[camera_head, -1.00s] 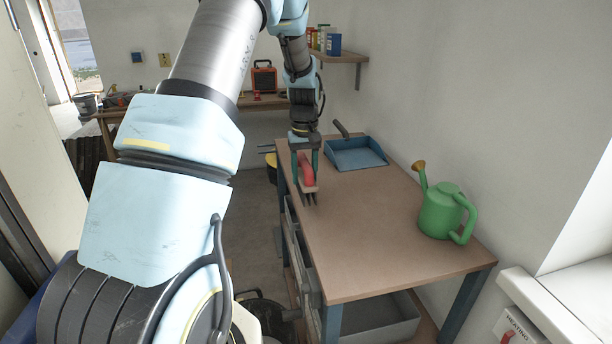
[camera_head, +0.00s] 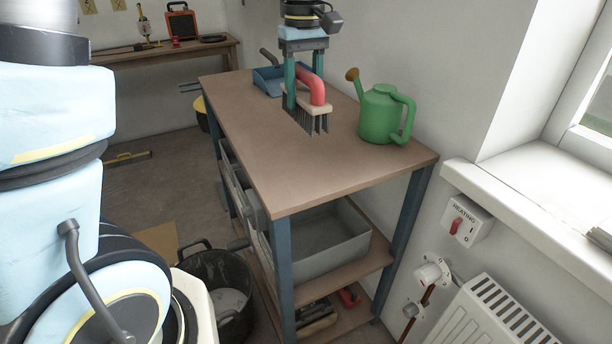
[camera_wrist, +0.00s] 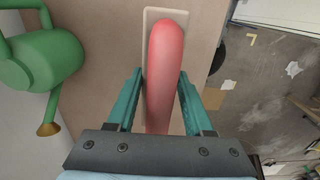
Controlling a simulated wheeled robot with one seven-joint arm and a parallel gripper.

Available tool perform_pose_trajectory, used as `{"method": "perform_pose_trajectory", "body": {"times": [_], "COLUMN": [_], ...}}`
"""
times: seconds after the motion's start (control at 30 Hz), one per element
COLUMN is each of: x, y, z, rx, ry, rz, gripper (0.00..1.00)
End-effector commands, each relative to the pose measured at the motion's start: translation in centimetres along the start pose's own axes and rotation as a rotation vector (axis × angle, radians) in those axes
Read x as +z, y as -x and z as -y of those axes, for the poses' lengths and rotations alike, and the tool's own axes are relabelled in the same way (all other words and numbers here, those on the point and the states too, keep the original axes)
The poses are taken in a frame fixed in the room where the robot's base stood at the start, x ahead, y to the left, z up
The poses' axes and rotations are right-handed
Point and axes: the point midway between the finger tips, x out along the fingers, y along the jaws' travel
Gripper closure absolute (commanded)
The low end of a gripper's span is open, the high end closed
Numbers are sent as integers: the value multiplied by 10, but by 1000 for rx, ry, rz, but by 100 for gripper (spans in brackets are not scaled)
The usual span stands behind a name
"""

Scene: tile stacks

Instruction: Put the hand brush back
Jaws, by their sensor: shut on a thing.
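The hand brush (camera_head: 317,92) has a red curved handle, a pale wooden block and dark bristles pointing down. My gripper (camera_head: 305,92) is shut on its red handle and holds it upright over the workbench top (camera_head: 270,160). I cannot tell whether the bristle tips touch the bench. In the wrist view the red handle (camera_wrist: 166,70) lies between the two teal fingers (camera_wrist: 158,105), with the pale block beneath it. A blue dustpan (camera_head: 268,82) lies behind the brush at the bench's far end, partly hidden by my gripper.
A green watering can (camera_head: 383,114) stands right of the brush near the wall. The bench's front part is clear. Below are a grey bin (camera_head: 330,245) on the shelf and a black bucket (camera_head: 222,290) on the floor. A window sill (camera_head: 520,190) and radiator (camera_head: 510,310) are at right.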

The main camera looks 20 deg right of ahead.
Motion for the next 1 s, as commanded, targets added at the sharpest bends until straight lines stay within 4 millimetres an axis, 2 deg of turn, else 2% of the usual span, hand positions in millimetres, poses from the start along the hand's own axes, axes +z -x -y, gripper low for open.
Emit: {"method": "perform_pose_trajectory", "body": {"times": [0.13, 0.33, 0.7, 0.8, 1.0], "x": [10, 10, 10, 10, 10], "y": [-12, -47, -90, -97, -98], "z": [0, 0, 0, 0, 0], "rx": [-2, -4, -2, -1, 1], "ry": [0, 1, 1, 1, 0], "rz": [3, 3, 3, 1, 0], "gripper": [100, 100, 100, 100, 100]}}
